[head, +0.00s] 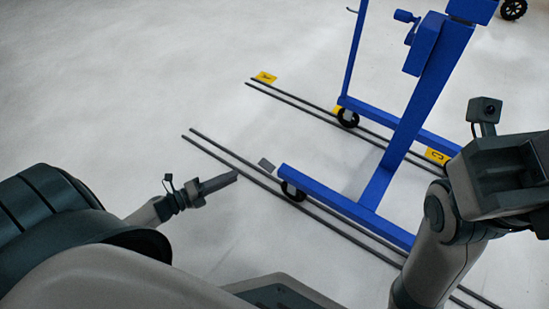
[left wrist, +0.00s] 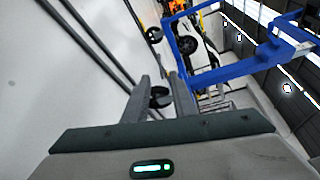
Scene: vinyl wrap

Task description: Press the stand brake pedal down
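The blue wheeled stand (head: 405,150) stands on the floor. A small grey plate (head: 267,164), which looks like the brake pedal, juts from the near-left end of its base by a black caster (head: 293,190). My left gripper (head: 236,176) is just left of the plate and apart from it. In the left wrist view, my left gripper (left wrist: 163,88) has its two fingers apart with nothing held. A black caster (left wrist: 160,97) shows beyond the gap; the pedal is not clear there. My right wrist (head: 500,175) is at the right edge; its fingertips cannot be made out.
Two pairs of dark rails (head: 225,150) run along the floor under the stand. A black wheel (head: 513,8) shows at the top right. A white car (left wrist: 195,50) shows behind the stand. The floor at the left is clear.

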